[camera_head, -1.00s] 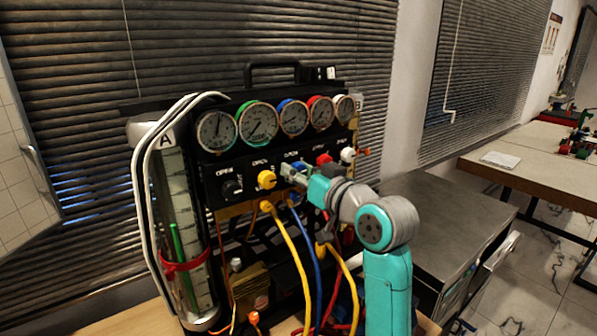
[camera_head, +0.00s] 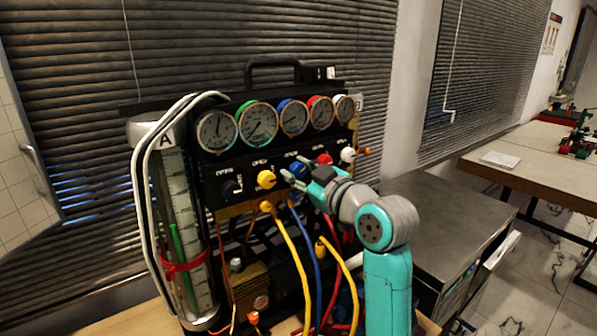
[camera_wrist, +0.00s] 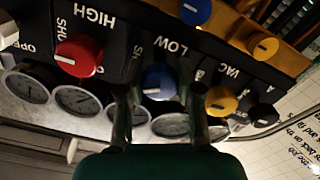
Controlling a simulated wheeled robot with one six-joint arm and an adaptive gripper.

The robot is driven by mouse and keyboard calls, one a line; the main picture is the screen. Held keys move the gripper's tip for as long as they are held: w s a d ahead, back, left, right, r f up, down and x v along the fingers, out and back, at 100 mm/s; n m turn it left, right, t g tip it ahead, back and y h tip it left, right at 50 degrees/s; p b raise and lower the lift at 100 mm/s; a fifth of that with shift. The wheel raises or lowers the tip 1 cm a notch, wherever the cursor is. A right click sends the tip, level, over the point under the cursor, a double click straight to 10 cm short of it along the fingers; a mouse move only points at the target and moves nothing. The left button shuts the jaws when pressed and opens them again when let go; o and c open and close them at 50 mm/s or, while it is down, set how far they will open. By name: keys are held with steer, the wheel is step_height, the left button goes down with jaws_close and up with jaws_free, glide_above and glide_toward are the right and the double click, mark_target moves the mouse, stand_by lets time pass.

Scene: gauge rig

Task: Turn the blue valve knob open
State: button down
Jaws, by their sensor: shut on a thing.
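The blue valve knob (camera_head: 298,170) is on the black front panel, under the gauge with the blue rim. In the wrist view the blue knob (camera_wrist: 158,82) sits by the word LOW, with a white mark on its face. My gripper (camera_head: 294,167) is at the panel, with one finger above the knob and one below it. In the wrist view my gripper (camera_wrist: 157,88) has a finger on each side of the knob and is shut on it. The fingers hide part of the knob's sides.
A yellow knob (camera_head: 266,179) is left of the blue one, and a red knob (camera_head: 324,160) and a white knob (camera_head: 347,154) are right. Several gauges (camera_head: 258,123) run above. Yellow hoses (camera_head: 293,250) and a blue hose (camera_head: 317,250) hang below. A glass cylinder (camera_head: 172,235) stands left.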

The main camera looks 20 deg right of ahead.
steer(key=n, duration=0.5)
steer(key=shift+n, duration=0.3)
steer(key=n, duration=0.5)
steer(key=shift+n, duration=0.4)
steer(key=c, duration=0.8)
jaws_free()
steer(key=shift+o, duration=0.2)
steer(key=v, duration=1.2)
